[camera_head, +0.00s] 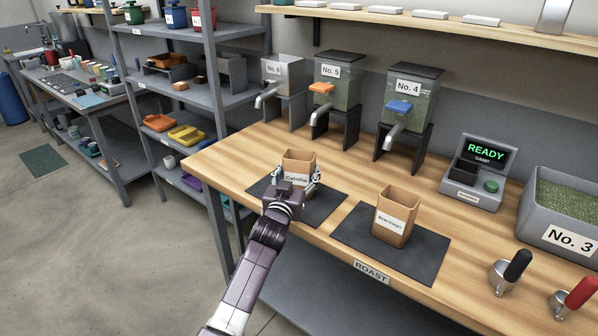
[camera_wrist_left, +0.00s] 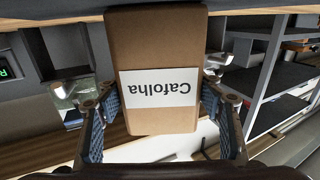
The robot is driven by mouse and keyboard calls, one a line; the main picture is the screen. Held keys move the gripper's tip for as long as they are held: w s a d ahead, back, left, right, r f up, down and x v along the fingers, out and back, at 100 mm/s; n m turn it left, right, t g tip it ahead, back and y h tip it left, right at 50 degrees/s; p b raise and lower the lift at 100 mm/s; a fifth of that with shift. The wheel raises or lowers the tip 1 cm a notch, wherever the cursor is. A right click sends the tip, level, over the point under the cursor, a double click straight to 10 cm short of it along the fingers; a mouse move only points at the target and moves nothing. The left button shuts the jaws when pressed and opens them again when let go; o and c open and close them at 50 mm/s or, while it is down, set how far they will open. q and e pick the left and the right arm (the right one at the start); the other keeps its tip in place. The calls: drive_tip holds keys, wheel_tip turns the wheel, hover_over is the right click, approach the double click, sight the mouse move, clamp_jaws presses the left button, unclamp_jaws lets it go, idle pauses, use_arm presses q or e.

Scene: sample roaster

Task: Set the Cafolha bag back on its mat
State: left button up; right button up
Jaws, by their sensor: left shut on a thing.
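The Cafolha bag (camera_head: 299,158) is an open-topped brown paper bag with a white label, upright at the left end of the table. My left gripper (camera_head: 296,180) is shut on it from the front, a finger on each side. In the left wrist view the bag (camera_wrist_left: 165,50) fills the middle between the fingers (camera_wrist_left: 160,115), its label upside down. The dark left mat (camera_head: 322,208) lies below and around the bag; my gripper hides the bag's base, so I cannot tell whether it touches the mat. My right gripper is not in view.
A second brown bag (camera_head: 396,215) stands on the right mat (camera_head: 430,262). Several dispensers, including No. 5 (camera_head: 340,85) and No. 4 (camera_head: 412,100), stand behind. A READY scale (camera_head: 472,190), the No. 3 bin (camera_head: 565,235) and two scoops with black (camera_head: 517,265) and red (camera_head: 580,292) handles are right.

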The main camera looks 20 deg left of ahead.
use_arm(q)
drive_tip(key=shift+f, duration=0.1)
drive_tip(key=o, duration=1.3)
drive_tip(key=s, duration=1.2)
drive_tip(key=shift+d, duration=0.25)
drive_tip(key=shift+r, duration=0.25)
